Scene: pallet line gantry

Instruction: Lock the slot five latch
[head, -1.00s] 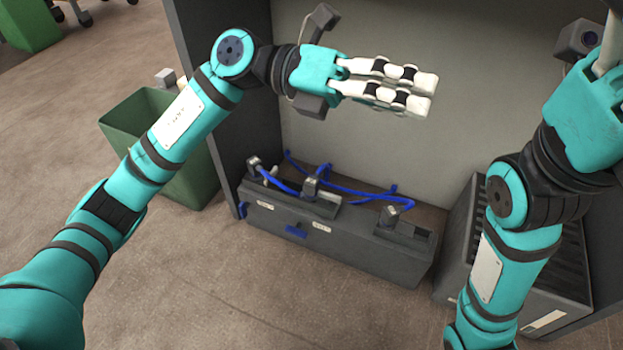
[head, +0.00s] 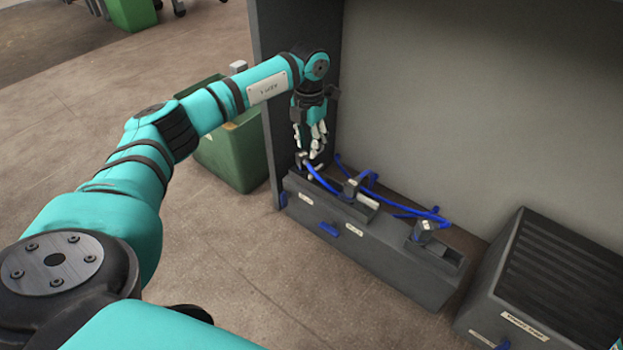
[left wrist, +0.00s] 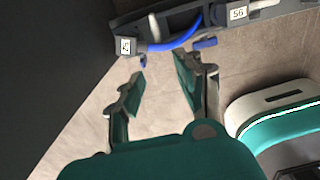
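My left gripper (head: 309,154) points down over the left end of a long dark grey slotted box (head: 375,262). In the left wrist view its two fingers (left wrist: 172,74) are spread with nothing between them. Just beyond the fingertips are a tagged grey connector block (left wrist: 124,45) with a blue cable (left wrist: 181,42), and small blue tabs (left wrist: 206,43). A second block is tagged 56 (left wrist: 238,13). In the head view a blue handle-like piece (head: 327,229) sits on the box front. I cannot tell which part is the slot five latch. My right gripper is out of view.
More connector blocks stand on the box, at the middle (head: 351,187) and right (head: 423,232). A dark ribbed crate (head: 560,275) is at the right. A green bin (head: 236,150) stands at the left beside the dark side panel. The floor in front is clear.

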